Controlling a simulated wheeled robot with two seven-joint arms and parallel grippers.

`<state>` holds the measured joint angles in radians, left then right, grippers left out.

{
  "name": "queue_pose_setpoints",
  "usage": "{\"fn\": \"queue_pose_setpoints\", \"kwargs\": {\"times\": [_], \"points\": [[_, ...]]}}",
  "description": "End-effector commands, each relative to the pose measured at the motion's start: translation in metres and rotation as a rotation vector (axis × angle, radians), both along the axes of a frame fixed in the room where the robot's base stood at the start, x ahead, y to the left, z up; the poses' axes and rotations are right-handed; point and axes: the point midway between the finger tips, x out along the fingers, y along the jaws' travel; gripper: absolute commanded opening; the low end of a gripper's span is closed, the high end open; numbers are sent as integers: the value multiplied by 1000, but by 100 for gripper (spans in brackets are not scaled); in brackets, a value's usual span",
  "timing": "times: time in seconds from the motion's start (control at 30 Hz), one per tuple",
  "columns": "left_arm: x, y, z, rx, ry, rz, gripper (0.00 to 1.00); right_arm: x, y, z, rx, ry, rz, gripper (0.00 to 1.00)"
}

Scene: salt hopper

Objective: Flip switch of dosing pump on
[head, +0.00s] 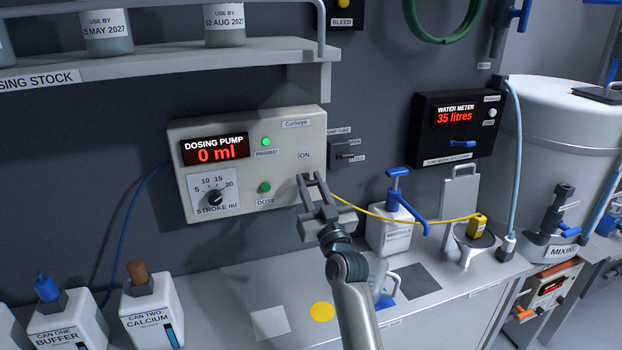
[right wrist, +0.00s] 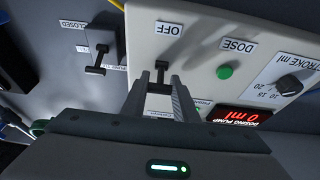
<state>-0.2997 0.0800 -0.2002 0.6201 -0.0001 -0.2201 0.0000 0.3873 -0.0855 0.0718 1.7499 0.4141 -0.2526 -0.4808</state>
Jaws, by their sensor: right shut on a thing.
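The dosing pump (head: 287,178) is a cream box on the back wall, with a red display reading 0 ml. Its small dark switch (right wrist: 159,88) shows in the right wrist view, with the OFF label (right wrist: 170,28) beyond it. The ON label (head: 305,155) shows in the head view, just above my right fingertips. My right gripper (head: 314,180) is shut on the switch lever, one finger on each side; it also shows in the right wrist view (right wrist: 160,85). In the head view the gripper largely hides the switch. I cannot tell the lever's exact position. My left gripper is out of view.
Left of the switch are the green dose button (head: 264,187) and the stroke knob (head: 214,197). A pump tube lever (head: 343,155) is close on the right. A yellow tube (head: 385,217) crosses below it. A shelf (head: 180,65) overhangs above; bottles stand on the counter.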

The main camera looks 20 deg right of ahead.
Motion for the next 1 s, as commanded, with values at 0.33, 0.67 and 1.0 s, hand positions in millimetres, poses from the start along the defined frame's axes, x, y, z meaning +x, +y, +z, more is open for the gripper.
{"fn": "queue_pose_setpoints", "kwargs": {"times": [0.33, 0.67, 1.0], "points": [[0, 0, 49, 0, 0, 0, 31, 1, 0, 13, -4, 104, 0, 4], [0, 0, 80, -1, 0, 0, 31, 3, 1, 18, -9, 249, 2, 4], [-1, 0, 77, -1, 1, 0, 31, 3, 0, 18, -11, 341, -1, 4]]}}
